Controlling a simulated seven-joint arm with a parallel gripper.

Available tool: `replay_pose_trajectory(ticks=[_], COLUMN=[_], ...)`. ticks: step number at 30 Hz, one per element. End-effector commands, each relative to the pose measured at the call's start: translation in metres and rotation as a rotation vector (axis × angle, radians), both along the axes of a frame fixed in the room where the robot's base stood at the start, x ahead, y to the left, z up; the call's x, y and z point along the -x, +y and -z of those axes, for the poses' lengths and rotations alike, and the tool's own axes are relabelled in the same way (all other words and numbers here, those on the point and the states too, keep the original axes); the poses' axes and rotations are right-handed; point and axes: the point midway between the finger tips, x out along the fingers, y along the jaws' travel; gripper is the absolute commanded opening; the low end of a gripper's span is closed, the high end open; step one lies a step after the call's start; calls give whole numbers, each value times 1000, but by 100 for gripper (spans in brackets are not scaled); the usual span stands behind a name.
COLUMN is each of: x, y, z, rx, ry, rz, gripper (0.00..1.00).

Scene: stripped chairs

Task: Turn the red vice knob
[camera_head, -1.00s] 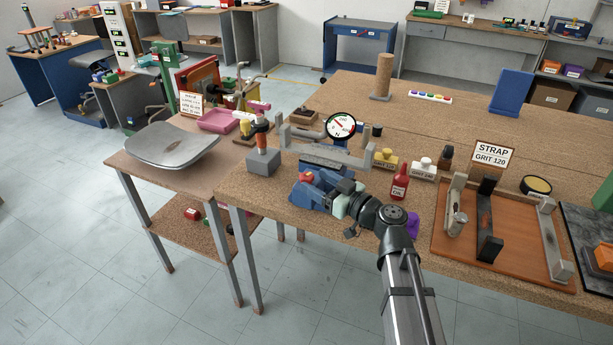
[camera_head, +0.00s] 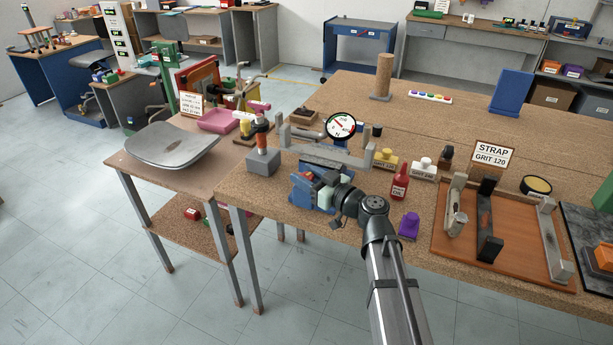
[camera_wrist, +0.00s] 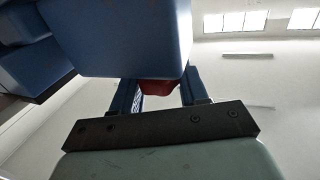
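The blue vice (camera_head: 303,188) is fixed at the front edge of the workbench, partly hidden by my gripper (camera_head: 316,184). In the wrist view a large blue block of the vice (camera_wrist: 120,35) fills the upper part. The red vice knob (camera_wrist: 160,87) shows just below that block, mostly hidden by it. My gripper's two blue fingers (camera_wrist: 160,90) stand apart, one on each side of the knob. I see no clear contact between the fingers and the knob. In the head view the knob is hidden behind my gripper.
A grey block with an orange-handled tool (camera_head: 262,160) stands left of the vice. A round gauge (camera_head: 341,126) is behind it. A red oil bottle (camera_head: 400,184) and a purple object (camera_head: 409,226) stand right of my arm. The floor before the bench is clear.

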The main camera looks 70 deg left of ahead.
Motion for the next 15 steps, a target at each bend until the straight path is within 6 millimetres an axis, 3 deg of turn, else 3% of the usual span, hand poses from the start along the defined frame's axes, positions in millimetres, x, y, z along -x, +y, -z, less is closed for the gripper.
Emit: replay_pose_trajectory(ticks=[8, 15], x=[0, -1], y=[0, 1], z=[0, 0], rx=[0, 0], ry=[0, 0], rz=[0, -23], gripper=[15, 13])
